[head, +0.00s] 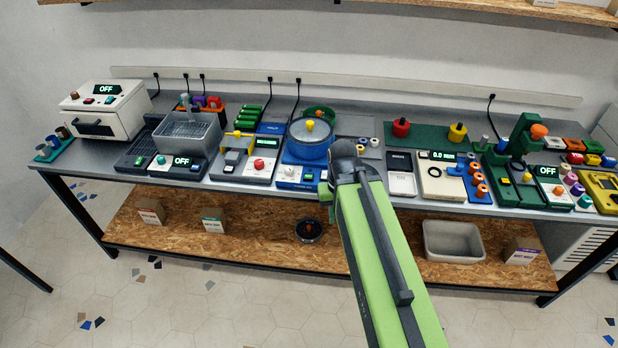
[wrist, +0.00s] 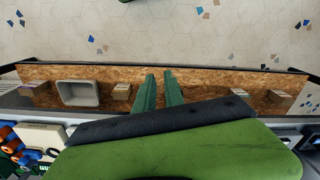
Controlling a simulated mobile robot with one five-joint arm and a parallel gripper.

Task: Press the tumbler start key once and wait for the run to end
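A blue round drum unit (head: 308,150) with a pale lid and a yellow knob stands mid-bench in the head view; it looks like the tumbler. Its white-and-blue front panel (head: 290,173) carries small controls, too small to read. My gripper shows in the wrist view (wrist: 159,82) as two green fingers with a narrow gap between them and nothing held. In the head view my arm hides most of it, and a bit of green shows beside the bench's front edge, just right of the panel. The gripper is apart from the panel.
Left of the drum stand a unit with a red button (head: 259,163) and a grey basin unit (head: 187,132) reading OFF. A scale (head: 441,182) and a green press (head: 525,135) stand to the right. The lower shelf (head: 265,230) holds boxes and a bin (head: 454,241).

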